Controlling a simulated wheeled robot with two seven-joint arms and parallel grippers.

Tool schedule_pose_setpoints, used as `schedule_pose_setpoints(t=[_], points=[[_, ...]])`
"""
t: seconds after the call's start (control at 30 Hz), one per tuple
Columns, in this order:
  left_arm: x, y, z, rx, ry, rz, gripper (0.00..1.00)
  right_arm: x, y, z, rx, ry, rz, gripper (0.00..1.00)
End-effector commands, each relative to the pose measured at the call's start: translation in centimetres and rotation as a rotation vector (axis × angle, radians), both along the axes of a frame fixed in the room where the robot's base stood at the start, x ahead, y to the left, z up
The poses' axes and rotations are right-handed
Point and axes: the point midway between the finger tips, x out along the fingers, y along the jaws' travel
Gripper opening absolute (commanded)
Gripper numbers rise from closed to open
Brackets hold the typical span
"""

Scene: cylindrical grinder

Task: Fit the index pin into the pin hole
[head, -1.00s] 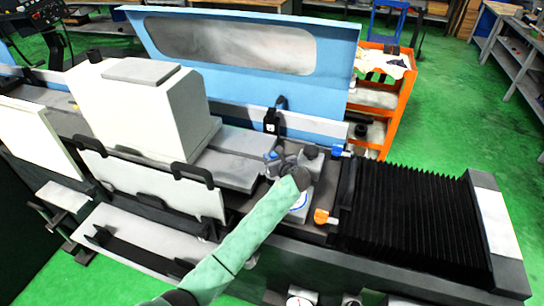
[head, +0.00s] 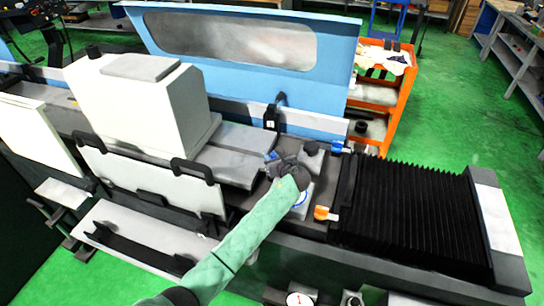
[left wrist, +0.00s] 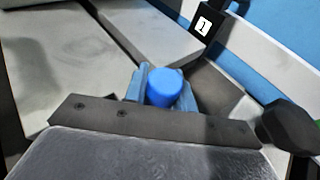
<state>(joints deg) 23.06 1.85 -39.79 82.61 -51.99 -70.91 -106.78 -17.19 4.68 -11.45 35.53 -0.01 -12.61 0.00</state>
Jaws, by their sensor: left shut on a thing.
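My left gripper (head: 272,157) is over the grinder's table, to the right of the big white housing. In the left wrist view its blue fingers (left wrist: 160,88) are shut on a blue round-ended piece (left wrist: 164,87), which I take to be the index pin. Only its blue end shows; the rest is hidden below the fingers. I cannot make out the pin hole in either view. My right gripper is not in view.
A white housing (head: 140,105) and flat grey plates (head: 235,152) stand to the left. A black bellows cover (head: 410,215) lies to the right. A blue fitting (head: 337,147) and an orange one (head: 322,213) sit near the gripper. A blue guard (head: 240,60) rises behind.

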Motion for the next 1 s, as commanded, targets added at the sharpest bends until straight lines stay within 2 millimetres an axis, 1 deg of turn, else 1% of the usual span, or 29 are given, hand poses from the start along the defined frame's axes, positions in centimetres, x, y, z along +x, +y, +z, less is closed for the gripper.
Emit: schedule_pose_setpoints(t=[0.97,1.0], points=[[0.0,0.0,-2.0,0.000,0.000,0.000,0.00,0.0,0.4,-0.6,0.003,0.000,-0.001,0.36],[0.0,0.0,-2.0,0.000,0.000,0.000,0.32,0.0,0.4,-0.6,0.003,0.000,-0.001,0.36]])
